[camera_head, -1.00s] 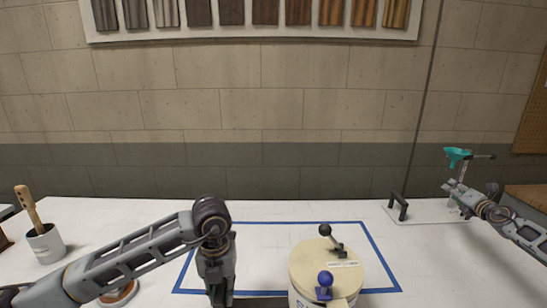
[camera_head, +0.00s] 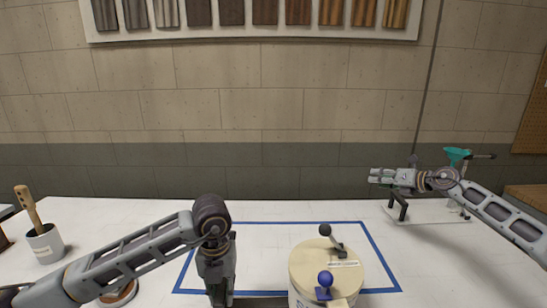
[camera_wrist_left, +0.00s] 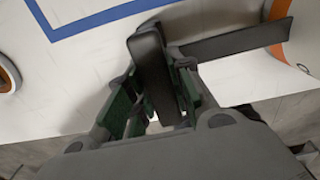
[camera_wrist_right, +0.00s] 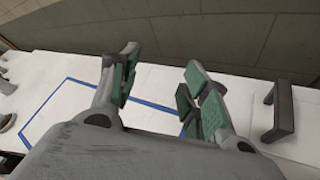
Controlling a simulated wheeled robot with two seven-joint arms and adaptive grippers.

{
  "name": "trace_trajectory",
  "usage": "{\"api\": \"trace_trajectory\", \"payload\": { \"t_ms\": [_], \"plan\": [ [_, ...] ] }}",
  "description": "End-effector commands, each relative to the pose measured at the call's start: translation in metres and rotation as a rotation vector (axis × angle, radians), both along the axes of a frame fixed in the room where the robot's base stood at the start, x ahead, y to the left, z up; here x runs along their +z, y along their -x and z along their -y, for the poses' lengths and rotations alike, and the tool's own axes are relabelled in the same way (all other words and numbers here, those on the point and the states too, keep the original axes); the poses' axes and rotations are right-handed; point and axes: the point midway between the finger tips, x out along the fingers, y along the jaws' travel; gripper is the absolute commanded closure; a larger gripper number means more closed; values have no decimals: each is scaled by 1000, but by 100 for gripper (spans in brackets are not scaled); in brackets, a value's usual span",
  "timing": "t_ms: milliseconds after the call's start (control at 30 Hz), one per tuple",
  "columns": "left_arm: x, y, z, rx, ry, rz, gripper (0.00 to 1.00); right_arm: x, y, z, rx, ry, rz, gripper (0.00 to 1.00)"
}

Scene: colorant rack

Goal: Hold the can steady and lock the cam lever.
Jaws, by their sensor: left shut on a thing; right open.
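The can (camera_head: 309,258) stands at the front of the blue-outlined area, with a cream top and a small label. On its top are a lever with a black knob (camera_head: 326,230) and a lever with a blue knob (camera_head: 325,278); both point upward. My left gripper (camera_head: 221,298) is beside the can on its left. In the left wrist view it is shut on a black handle (camera_wrist_left: 152,62), whose dark bar (camera_wrist_left: 235,41) runs toward a white, orange-edged body. My right gripper (camera_head: 373,175) is open and empty, raised behind and right of the can; its spread fingers show in the right wrist view (camera_wrist_right: 161,85).
A black bracket handle (camera_head: 397,210) stands on a plate at the back right, below my right gripper. A teal tool (camera_head: 457,154) stands behind my right arm. A cup with a wooden-handled brush (camera_head: 45,244) is at the left. The outlined area behind the can is clear.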

Motion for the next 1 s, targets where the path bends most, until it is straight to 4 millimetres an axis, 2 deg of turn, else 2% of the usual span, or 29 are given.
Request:
{"api": "trace_trajectory", "payload": {
  "t_ms": [33, 267, 500, 700, 1000],
  "plan": [
    [0, 0, 0, 0, 0, 0, 100, 6, 2, -17, 42, 15, -3, 54],
    [0, 0, 0, 0, 0, 0, 100, 20, 21, -81, 224, 104, -33, 54],
    [0, 0, 0, 0, 0, 0, 100, 36, 52, -145, 426, 221, -59, 54],
    [0, 0, 0, 0, 0, 0, 100, 48, 84, -191, 598, 338, -78, 54],
    [0, 0, 0, 0, 0, 0, 100, 63, 137, -241, 840, 538, -106, 54]
  ]
}}
